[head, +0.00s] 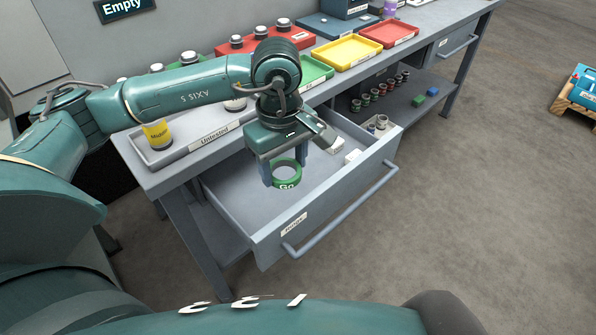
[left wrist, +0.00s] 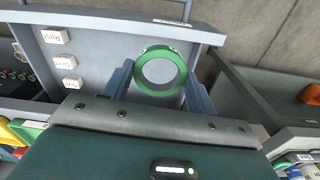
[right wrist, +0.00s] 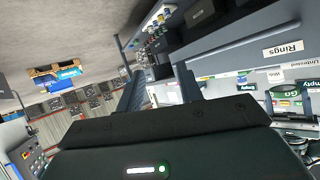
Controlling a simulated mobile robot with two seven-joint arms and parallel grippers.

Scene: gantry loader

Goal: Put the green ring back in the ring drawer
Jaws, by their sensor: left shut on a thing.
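The green ring (head: 287,186), marked "Go", is held between the fingers of my left gripper (head: 285,172), over the open ring drawer (head: 345,197). In the left wrist view the green ring (left wrist: 160,91) sits between the two fingertips, with the grey drawer floor (left wrist: 110,50) behind it. I cannot tell how high the ring is above the floor. The drawer front carries a "Rings" label (head: 294,224). My right gripper (right wrist: 160,88) shows only in the right wrist view, with its fingers apart and nothing between them.
Grey, red, green and yellow trays (head: 352,50) line the bench top. A lower shelf (head: 395,108) holds several small parts.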

